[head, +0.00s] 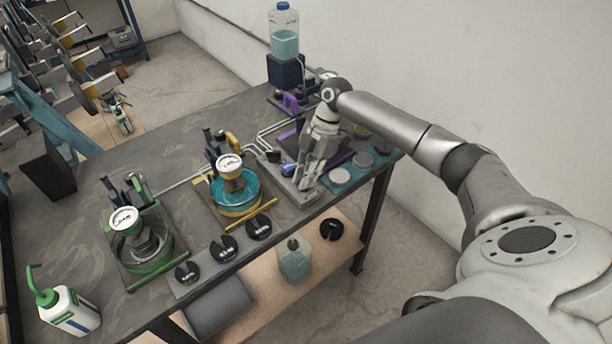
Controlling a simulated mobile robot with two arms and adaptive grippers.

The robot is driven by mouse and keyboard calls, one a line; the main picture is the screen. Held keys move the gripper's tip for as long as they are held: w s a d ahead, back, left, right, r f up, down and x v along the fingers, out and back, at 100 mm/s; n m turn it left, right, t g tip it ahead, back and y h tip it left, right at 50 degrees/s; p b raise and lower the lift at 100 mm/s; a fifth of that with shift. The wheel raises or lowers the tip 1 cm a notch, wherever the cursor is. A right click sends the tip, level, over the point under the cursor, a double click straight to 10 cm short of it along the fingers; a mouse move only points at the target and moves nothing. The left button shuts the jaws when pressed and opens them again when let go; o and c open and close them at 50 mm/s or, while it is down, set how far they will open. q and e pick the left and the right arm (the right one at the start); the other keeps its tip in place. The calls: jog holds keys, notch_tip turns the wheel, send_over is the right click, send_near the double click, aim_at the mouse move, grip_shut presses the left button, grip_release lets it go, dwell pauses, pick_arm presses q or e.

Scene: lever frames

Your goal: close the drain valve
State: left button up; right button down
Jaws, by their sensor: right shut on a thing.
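My right gripper (303,183) points down over a grey valve block (304,199) near the table's right end. It is shut on a small part there, apparently the drain valve's lever. The fingers hide most of that part, so I cannot tell how far it is turned. A dark knob (272,156) and a blue knob (288,170) sit just left of the fingers. My left gripper is not in view.
Two gauge stations, one teal and yellow (252,200) and one green (166,252), stand to the left. A purple handle (290,103) and liquid tank (284,40) are behind. Round pucks (340,177) lie right of the gripper. A squeeze bottle (72,312) stands front left.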

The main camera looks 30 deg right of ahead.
jog(key=shift+s+f, duration=0.1)
jog(key=shift+f, duration=0.05)
jog(key=c, duration=1.5)
grip_release()
jog(key=shift+c, duration=0.2)
jog(key=v, duration=1.2)
jog(key=shift+a, duration=0.1)
